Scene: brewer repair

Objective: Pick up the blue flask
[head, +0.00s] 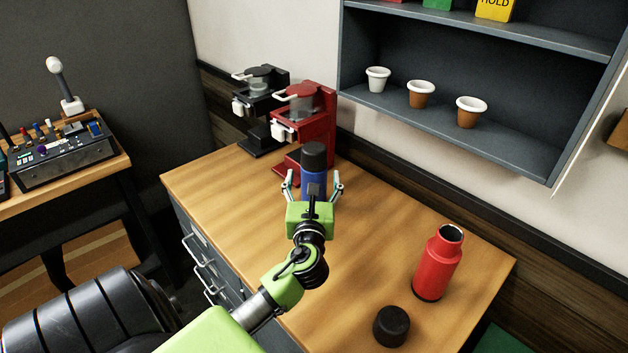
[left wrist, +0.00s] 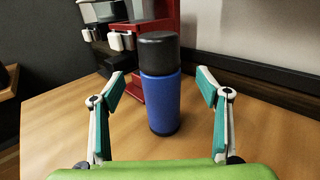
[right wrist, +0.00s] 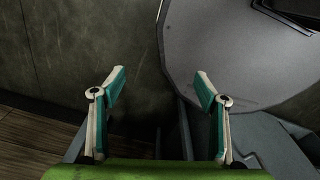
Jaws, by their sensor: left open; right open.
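The blue flask (head: 314,184) stands upright on the wooden counter with its black cap on, in front of the red brewer. It also shows in the left wrist view (left wrist: 161,104), centred beyond the fingertips. My left gripper (head: 312,184) is open, with its fingers to either side of the flask and apart from it. In the left wrist view, the left gripper (left wrist: 160,82) shows clear gaps between each finger and the flask. My right gripper (right wrist: 158,80) is open and empty, away from the counter.
A red brewer (head: 304,122) stands just behind the flask, with a black brewer (head: 262,105) beside it. An open red flask (head: 438,264) and a loose black cap (head: 391,326) are at the counter's right. A shelf (head: 440,127) with cups hangs above. The counter's middle is clear.

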